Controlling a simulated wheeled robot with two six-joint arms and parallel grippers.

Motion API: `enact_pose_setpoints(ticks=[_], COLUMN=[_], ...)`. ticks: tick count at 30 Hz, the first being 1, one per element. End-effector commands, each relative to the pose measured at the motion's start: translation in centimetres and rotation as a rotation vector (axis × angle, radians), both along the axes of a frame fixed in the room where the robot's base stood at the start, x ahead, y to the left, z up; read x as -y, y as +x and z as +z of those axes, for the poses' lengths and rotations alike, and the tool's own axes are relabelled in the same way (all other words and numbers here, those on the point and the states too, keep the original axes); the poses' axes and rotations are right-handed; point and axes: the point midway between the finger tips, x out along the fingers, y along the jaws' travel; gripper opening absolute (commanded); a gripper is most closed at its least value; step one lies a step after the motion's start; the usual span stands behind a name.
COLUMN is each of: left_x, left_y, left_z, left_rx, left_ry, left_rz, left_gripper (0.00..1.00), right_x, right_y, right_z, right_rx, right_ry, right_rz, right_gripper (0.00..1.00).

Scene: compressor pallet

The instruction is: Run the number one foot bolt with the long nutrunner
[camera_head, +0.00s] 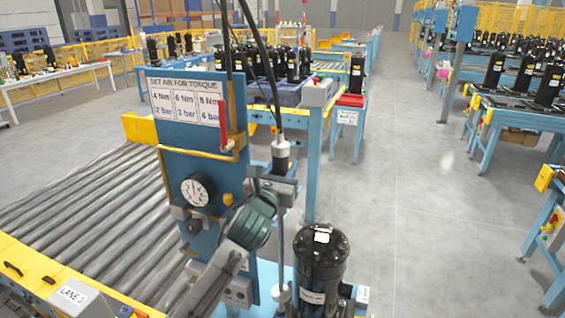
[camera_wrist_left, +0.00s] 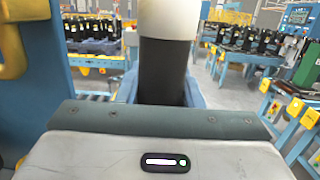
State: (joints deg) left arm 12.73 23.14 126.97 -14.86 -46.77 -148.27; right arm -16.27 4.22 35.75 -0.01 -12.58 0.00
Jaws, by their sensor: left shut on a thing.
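The long nutrunner (camera_head: 282,152) hangs upright from dark cables, with its thin shaft running down to the left of the black compressor (camera_head: 320,262). My left gripper (camera_head: 283,187) is shut on the nutrunner's body, above and left of the compressor's top. In the left wrist view the nutrunner's black and pale body (camera_wrist_left: 163,72) stands upright right in front of the wrist; the fingertips are hidden there. The nutrunner's lower end is near the compressor's foot, low in the head view. I cannot tell whether it touches a bolt. The number one foot bolt is not clearly visible. My right gripper is out of view.
A blue panel (camera_head: 160,165) with a torque sign (camera_head: 187,98), pressure gauge (camera_head: 197,190) and yellow bar stands just left of the nutrunner. A roller conveyor (camera_head: 90,205) lies left. Blue stands with black compressors are at the back and right. The grey floor (camera_head: 430,240) at right is clear.

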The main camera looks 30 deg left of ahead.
Motion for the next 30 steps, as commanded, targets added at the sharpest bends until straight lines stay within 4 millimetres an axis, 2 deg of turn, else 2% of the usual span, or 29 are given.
enact_pose_setpoints(ticks=[12, 19, 24, 30], left_x=[0.0, 0.0, 0.0, 0.1], left_y=[0.0, 0.0, 0.0, 0.0], left_z=[-0.2, -0.1, 0.1, -2.0], left_rx=[0.005, 0.004, 0.003, 0.002], left_ry=[0.001, 0.002, 0.001, 0.002], left_rz=[-0.002, -0.002, -0.001, -0.001], left_gripper=[0.00, 0.00, 0.00, 0.00], right_x=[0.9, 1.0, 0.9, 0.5], right_y=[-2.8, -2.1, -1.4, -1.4], right_z=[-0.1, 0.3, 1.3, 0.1], right_rx=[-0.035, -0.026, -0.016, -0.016], right_ry=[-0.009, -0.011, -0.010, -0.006], right_rz=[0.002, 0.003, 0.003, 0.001], right_gripper=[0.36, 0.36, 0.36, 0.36])
